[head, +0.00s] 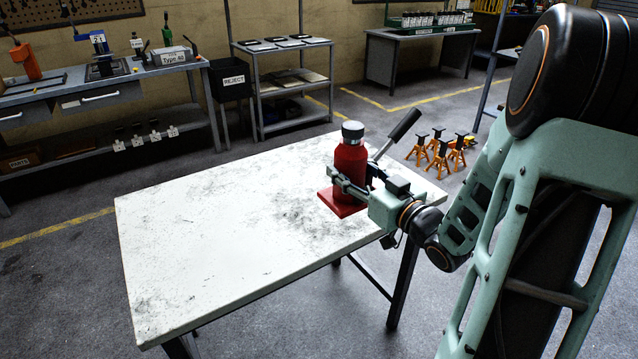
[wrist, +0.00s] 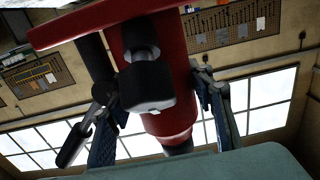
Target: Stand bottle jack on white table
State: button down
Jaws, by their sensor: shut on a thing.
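The red bottle jack (head: 350,161) stands upright at the right part of the white table (head: 210,230). Its square red base (head: 338,207) shows at the table top; I cannot tell whether it rests fully on it. A black handle (head: 403,125) sticks out up and to the right behind the jack. My gripper (head: 352,180) is shut on the jack's body from the right side. In the wrist view the jack (wrist: 158,60) fills the middle between the two fingers, with its base at the top of the picture.
The rest of the white table is bare and scuffed. Several orange jack stands (head: 440,152) are on the floor behind it. A grey shelf trolley (head: 285,80), a black reject bin (head: 231,80) and a workbench (head: 95,90) stand at the back.

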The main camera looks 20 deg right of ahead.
jog(key=shift+w+a+f+b, duration=0.5)
jog(key=shift+w+a+f, duration=0.75)
jog(key=shift+a+f, duration=0.6)
jog(key=shift+w+a+f+b, duration=0.55)
jog(key=shift+w+a+f, duration=0.9)
jog(key=shift+f, duration=0.65)
jog(key=shift+w+a+f+b, duration=0.5)
jog(key=shift+w+a+f, duration=0.55)
jog(key=shift+a+f, duration=0.9)
jog(key=shift+d+f, duration=0.1)
jog(key=c, duration=0.9)
grip_release()
jog(key=shift+s+f, duration=0.1)
jog(key=shift+f, duration=0.1)
jog(key=shift+c, duration=0.2)
jog(key=shift+r, duration=0.1)
jog(key=p+v, duration=0.1)
jog(key=v, duration=0.9)
jog(key=shift+s+d+r+p, duration=0.1)
jog(key=shift+s+r+p, duration=0.1)
jog(key=shift+p, duration=0.15)
jog(key=shift+s+d+f+p, duration=0.1)
jog(key=shift+s+d+p, duration=0.05)
jog(key=shift+s+p, duration=0.15)
jog(key=shift+s+d+f+p, duration=0.1)
jog(key=shift+s+p, duration=0.1)
jog(key=shift+s, duration=0.25)
